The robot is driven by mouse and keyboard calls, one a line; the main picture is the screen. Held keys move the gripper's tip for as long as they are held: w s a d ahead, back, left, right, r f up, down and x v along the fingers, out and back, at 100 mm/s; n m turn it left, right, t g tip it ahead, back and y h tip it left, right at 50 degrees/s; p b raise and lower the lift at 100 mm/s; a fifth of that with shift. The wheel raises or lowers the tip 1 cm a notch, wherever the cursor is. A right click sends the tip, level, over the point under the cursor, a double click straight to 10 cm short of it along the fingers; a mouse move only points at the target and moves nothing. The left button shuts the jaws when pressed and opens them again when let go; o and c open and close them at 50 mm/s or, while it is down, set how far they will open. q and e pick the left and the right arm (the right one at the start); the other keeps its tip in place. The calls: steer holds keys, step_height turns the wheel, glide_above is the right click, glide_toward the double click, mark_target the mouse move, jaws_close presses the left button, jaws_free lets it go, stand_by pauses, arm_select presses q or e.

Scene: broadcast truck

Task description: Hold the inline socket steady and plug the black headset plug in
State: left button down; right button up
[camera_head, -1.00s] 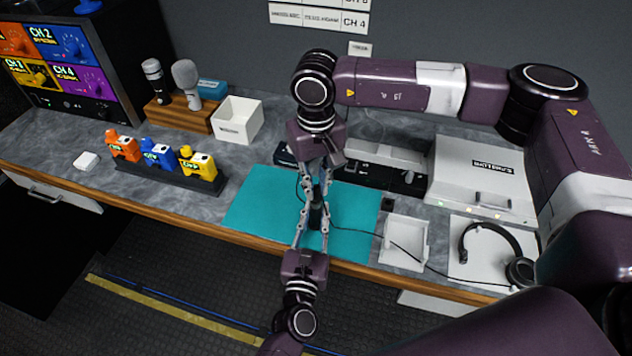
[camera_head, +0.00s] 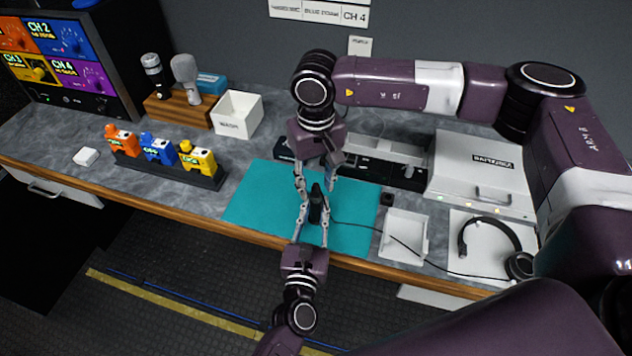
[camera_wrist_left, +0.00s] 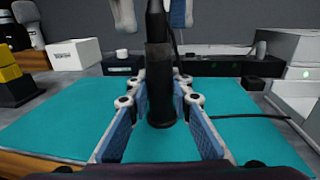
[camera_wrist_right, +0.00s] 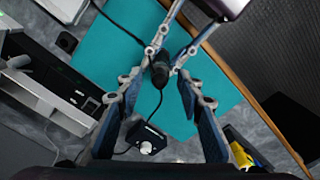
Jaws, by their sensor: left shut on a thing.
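The inline socket (camera_wrist_left: 158,88) is a wide dark cylinder, upright above the teal mat (camera_wrist_left: 60,122). My left gripper (camera_head: 314,213) is shut around it; its fingers flank it in the left wrist view. The slimmer black plug (camera_wrist_left: 154,28) stands on top of the socket, in line with it and touching it. How deep it sits is hidden. A thin cable (camera_wrist_left: 175,45) runs beside the plug. My right gripper (camera_head: 315,181) is above, open, with its fingers apart on either side of the plug. In the right wrist view, the black assembly (camera_wrist_right: 160,73) shows end-on beyond the spread fingers.
The headset (camera_head: 488,232) lies at the right, its cable (camera_head: 405,245) crossing the white tray (camera_head: 420,255) to the mat. A small box with a knob (camera_wrist_right: 148,138) is behind the mat. Coloured packs (camera_head: 160,150) stand in a rack at the left. Mat space beside the grippers is clear.

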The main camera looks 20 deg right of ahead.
mark_target(316, 184)
step_height(316, 184, up, 12)
stand_by(0.4)
arm_select(q)
steer(key=c, duration=1.7)
jaws_free()
steer(key=shift+o, duration=0.2)
